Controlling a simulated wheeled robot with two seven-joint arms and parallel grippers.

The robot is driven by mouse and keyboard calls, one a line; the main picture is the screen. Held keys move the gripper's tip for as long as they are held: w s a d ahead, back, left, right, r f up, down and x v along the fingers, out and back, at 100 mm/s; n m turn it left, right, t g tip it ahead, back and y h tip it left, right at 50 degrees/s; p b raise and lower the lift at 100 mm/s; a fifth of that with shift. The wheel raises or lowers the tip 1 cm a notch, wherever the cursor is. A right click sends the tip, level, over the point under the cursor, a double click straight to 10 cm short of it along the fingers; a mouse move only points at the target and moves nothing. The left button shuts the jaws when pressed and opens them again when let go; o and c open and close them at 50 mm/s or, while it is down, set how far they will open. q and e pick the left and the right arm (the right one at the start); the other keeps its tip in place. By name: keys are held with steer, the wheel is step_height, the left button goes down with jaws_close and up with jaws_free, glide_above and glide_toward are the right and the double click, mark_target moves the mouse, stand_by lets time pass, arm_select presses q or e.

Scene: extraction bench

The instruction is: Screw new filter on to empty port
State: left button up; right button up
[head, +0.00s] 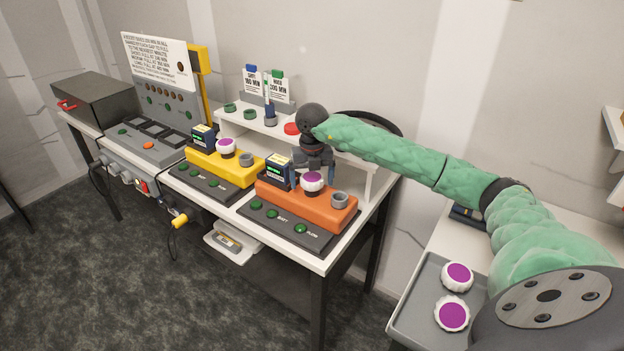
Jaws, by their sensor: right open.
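My right gripper (315,170) is open over the orange unit (290,198), close above a white filter with a purple top (312,182). One dark finger shows beside the filter; I cannot tell whether it touches. A grey empty port (340,199) is to the right of that filter on the same unit. The yellow unit (222,169) carries a similar purple-topped filter (226,146) and a grey empty port (246,159). Two more purple-topped white filters, one behind (457,276) and one in front (452,315), lie in a grey tray at the right. My left gripper is out of view.
A white shelf (262,126) with tagged items and a red disc (291,128) stands behind the units. Small display boxes stand at the units' left ends. A control panel (160,148) and a dark box (92,98) are at the left. The grey tray (402,322) sits on a side table.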

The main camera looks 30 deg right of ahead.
step_height(320, 180, up, 6)
steer(key=shift+f+b, duration=0.1)
steer(key=shift+b, duration=1)
steer(key=shift+r, duration=1)
